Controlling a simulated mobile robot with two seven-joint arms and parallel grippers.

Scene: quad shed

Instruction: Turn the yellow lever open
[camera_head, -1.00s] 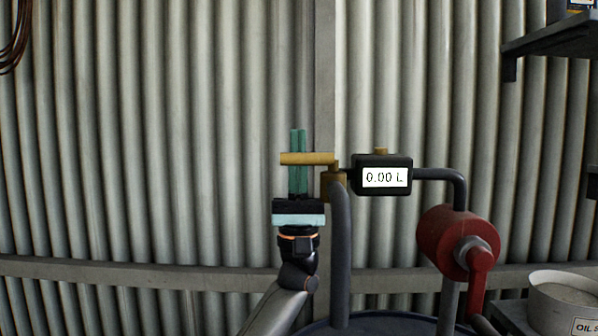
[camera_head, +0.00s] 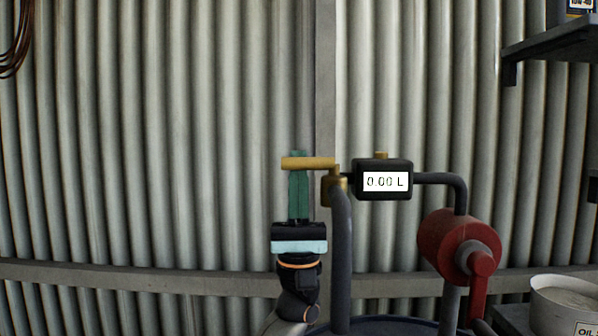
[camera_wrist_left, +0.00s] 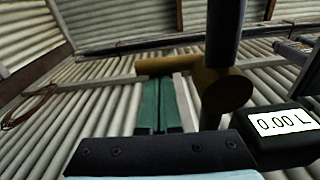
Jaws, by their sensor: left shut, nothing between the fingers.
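The yellow lever (camera_head: 308,163) is a short bar lying level, pointing left from a brass valve body (camera_head: 334,190) at the top of a grey pipe. The lever also shows in the left wrist view (camera_wrist_left: 165,64), beyond the fingertips. My left gripper (camera_head: 298,156) points up, with its green fingers behind the lever in the head view and their tips a little above it. The fingers are shut together with nothing between them. In the left wrist view the shut fingers (camera_wrist_left: 160,100) reach close to the lever; I cannot tell whether they touch it. My right gripper is not in view.
A black meter (camera_head: 384,180) reading 0.00 L sits just right of the valve. A red pump body (camera_head: 459,245) with a crank stands further right. A white bucket (camera_head: 566,303) is at the lower right, and a dark shelf (camera_head: 550,47) above. The left is clear before corrugated wall.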

